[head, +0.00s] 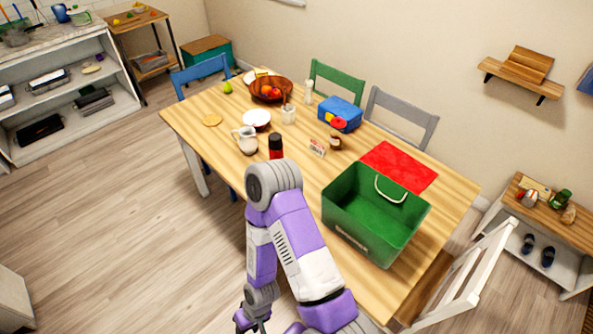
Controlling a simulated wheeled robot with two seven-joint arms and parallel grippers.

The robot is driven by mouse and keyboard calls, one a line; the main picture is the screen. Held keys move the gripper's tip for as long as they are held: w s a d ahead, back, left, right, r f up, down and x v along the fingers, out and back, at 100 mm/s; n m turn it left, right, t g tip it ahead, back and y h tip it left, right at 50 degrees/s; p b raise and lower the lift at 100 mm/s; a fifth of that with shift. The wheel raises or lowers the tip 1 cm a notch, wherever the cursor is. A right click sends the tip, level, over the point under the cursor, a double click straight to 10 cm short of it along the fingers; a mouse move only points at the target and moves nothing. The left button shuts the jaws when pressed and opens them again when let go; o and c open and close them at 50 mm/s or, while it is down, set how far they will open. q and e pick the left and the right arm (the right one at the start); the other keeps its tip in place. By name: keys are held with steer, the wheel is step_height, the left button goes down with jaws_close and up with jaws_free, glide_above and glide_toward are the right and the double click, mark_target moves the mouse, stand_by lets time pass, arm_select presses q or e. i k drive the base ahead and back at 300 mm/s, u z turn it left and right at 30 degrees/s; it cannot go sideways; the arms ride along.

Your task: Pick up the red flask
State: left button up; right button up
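The red flask (275,153) is a small upright cylinder in red and black. It stands near the front edge of the wooden table (223,127), just beside a white jug. My purple and grey arm rises from the bottom, and its elbow hides the table just in front of the flask, perhaps the flask's base too. The arm comes in slightly right of centre, so I take it as my right one. Its gripper (252,323) hangs low at the bottom edge, well away from the flask. Its fingers are small and partly cut off. My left gripper is out of view.
Around the flask are the white jug (247,145), a bowl (256,117), a jar (336,138) and a small card (317,148). A green crate (350,199) stands to the right, with a red mat (390,160) behind it. Chairs surround the table. The floor left is clear.

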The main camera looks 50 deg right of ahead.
mark_target(272, 154)
steer(key=u, duration=0.15)
steer(key=k, duration=0.1)
steer(key=z, duration=1.3)
